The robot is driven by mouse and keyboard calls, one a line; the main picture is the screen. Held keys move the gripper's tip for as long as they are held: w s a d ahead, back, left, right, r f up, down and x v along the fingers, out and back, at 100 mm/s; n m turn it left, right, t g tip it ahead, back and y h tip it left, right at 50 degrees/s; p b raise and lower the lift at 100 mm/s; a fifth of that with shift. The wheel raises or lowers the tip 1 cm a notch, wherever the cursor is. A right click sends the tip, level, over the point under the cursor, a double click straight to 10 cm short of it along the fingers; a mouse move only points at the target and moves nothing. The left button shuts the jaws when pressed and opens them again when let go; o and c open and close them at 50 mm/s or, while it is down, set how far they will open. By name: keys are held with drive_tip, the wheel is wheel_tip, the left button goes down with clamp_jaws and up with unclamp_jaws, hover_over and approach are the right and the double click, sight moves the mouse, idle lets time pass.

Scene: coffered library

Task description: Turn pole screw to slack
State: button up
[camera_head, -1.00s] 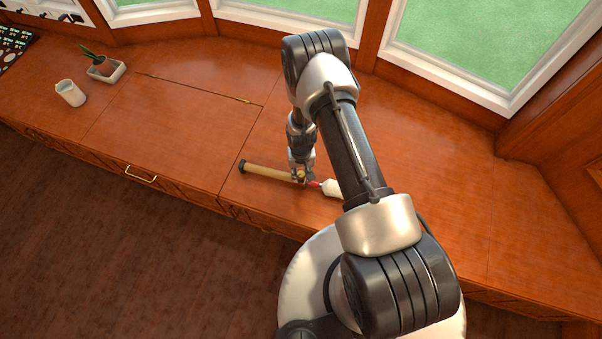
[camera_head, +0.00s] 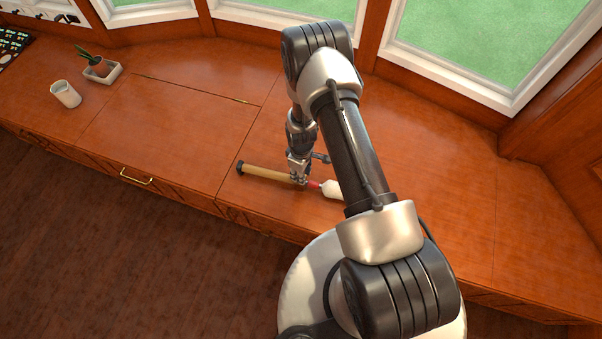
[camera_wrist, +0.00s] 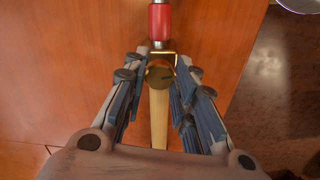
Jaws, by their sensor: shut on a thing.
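A wooden pole (camera_head: 265,173) lies on the wooden counter, with a dark cap at its left end and a red and white part at its right end. The pole also shows in the wrist view (camera_wrist: 159,125), running between my fingers. The pole screw (camera_wrist: 159,74) is a round brass-coloured knob near the red part. My gripper (camera_wrist: 160,68) points down over it, with a fingertip on either side, shut on the screw. In the head view my gripper (camera_head: 298,180) hides the screw.
The red sleeve (camera_wrist: 160,22) lies just beyond the fingertips. A white mug (camera_head: 66,94) and a potted plant (camera_head: 101,69) stand at the far left of the counter (camera_head: 185,110). The counter's front edge is close to the pole. The surface behind and right is clear.

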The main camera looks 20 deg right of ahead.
drive_tip(key=n+b, duration=0.1)
drive_tip(key=n, duration=0.6)
drive_tip(key=shift+w, duration=0.1)
idle(0.4)
drive_tip(key=o, duration=1.1)
drive_tip(key=shift+c, duration=0.2)
drive_tip(key=shift+r, duration=0.1)
wheel_tip(320, 180, up, 12)
